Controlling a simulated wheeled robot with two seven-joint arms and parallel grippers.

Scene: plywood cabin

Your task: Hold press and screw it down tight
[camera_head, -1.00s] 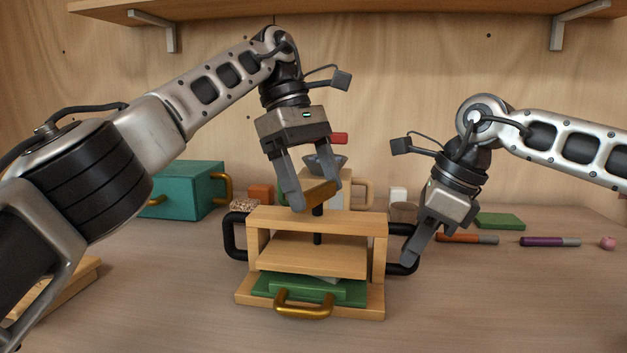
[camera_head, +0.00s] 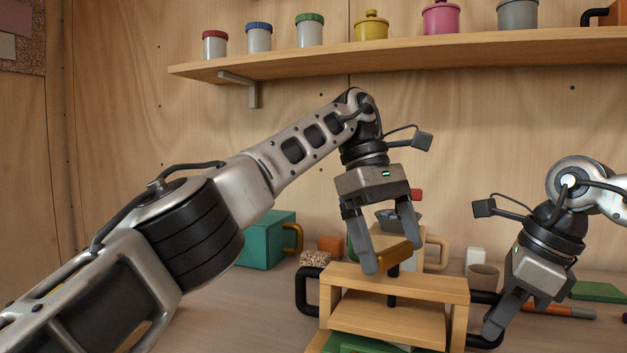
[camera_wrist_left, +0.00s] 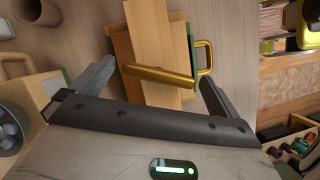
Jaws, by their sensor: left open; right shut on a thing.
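The wooden press (camera_head: 395,283) stands on the table with black side handles; its left handle (camera_head: 308,291) is free. A brass bar (camera_head: 394,256) tops its dark central screw (camera_head: 392,300). My left gripper (camera_head: 393,252) is open above the press, fingers on either side of the bar. In the left wrist view the bar (camera_wrist_left: 160,75) lies between the spread fingers (camera_wrist_left: 158,88); I cannot tell whether they touch it. My right gripper (camera_head: 495,322) is shut on the press's right black handle (camera_head: 486,297). A green part (camera_head: 362,343) shows under the pressing board (camera_head: 385,322); the press's bottom is cut off.
A shelf (camera_head: 420,58) with several jars is above. An orange-and-grey stick (camera_head: 560,310) and green slab (camera_head: 598,292) lie at right.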

